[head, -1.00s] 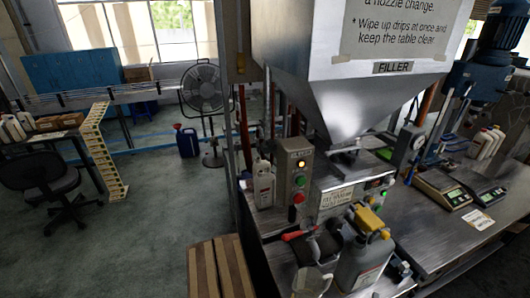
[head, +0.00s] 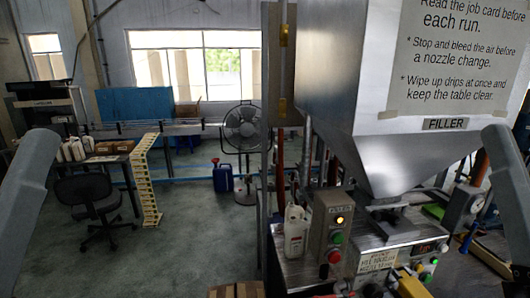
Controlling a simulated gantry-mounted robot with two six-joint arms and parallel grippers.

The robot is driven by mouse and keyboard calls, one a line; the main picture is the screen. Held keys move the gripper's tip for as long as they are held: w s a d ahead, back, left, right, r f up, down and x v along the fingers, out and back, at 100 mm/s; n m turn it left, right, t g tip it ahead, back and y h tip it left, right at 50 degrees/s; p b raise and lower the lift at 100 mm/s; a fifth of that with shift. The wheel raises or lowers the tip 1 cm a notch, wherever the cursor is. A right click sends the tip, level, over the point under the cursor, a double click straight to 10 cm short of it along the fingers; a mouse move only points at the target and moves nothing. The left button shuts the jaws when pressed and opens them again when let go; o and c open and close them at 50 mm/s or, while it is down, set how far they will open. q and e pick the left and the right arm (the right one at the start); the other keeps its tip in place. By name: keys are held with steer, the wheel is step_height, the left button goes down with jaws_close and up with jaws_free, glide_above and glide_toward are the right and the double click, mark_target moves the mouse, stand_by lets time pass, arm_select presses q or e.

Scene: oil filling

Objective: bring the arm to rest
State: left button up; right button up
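My two grey arm links stand raised at the left and right edges of the head view. Neither gripper shows; they lie outside the picture. The filler machine (head: 395,150), a metal hopper with a cone-shaped bottom, stands at the right. Its control box (head: 333,232) has a lit yellow lamp, a green button and a red button. A white bottle (head: 296,232) stands left of the box. A yellow part (head: 412,287) shows at the bottom edge, mostly cut off.
A fan (head: 243,130) and a blue jug (head: 222,178) stand on the floor behind. An office chair (head: 90,205) and a yellowish stepped rack (head: 146,180) are at left. The floor between is open.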

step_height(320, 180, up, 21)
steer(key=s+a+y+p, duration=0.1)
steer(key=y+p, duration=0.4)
steer(key=p, duration=1.5)
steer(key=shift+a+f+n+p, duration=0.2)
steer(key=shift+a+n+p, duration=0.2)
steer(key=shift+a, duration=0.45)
